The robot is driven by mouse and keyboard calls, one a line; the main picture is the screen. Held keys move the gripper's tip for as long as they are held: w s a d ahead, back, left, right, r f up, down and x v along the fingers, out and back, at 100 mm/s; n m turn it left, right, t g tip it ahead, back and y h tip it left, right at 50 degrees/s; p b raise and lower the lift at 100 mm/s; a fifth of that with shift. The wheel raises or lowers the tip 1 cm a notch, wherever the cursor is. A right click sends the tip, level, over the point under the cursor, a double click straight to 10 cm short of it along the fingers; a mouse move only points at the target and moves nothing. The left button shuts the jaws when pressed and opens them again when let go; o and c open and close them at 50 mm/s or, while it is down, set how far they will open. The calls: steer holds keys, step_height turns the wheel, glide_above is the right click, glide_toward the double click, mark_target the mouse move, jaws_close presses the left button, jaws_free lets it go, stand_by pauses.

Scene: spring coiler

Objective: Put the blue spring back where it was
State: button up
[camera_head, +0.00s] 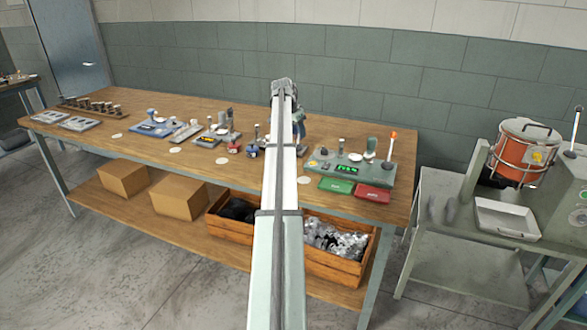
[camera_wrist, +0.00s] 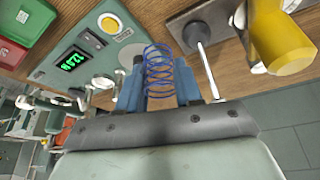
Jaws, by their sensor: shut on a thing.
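The blue spring (camera_wrist: 158,65) is an open wire coil. In the wrist view it stands between the two blue fingers of my gripper (camera_wrist: 159,88), which is shut on it. The spring's far end shows against the wooden bench top, beside a dark plate (camera_wrist: 205,22) that carries a grey rounded post. I cannot tell whether the spring touches the bench. In the head view my arm reaches over the bench, and it hides the spring and most of the gripper (camera_head: 299,112).
A device with a green display (camera_wrist: 78,60) stands beside the gripper, with a green tray (camera_head: 336,186) and a red tray (camera_head: 373,192) in front of it. A yellow-handled thing (camera_wrist: 283,38) is close on the right in the wrist view.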

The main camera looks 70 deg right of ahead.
steer(key=shift+w+a+f+m+g, duration=0.15)
steer(key=shift+a+f+m, duration=0.45)
steer(key=shift+f, duration=1.2)
steer(key=shift+s+a+f+m+g, duration=0.1)
steer(key=shift+a+f+m, duration=0.15)
steer(key=shift+a+f, duration=1.15)
steer(key=shift+w+a+f+m+g, duration=0.2)
steer(key=shift+f+m, duration=0.25)
steer(key=shift+f, duration=1.8)
steer(key=shift+s+f, duration=0.1)
steer(key=o, duration=1.1)
steer(key=v, duration=1.2)
steer(key=shift+s+d+r, duration=0.1)
steer(key=shift+d+r, duration=0.05)
steer(key=shift+r, duration=0.05)
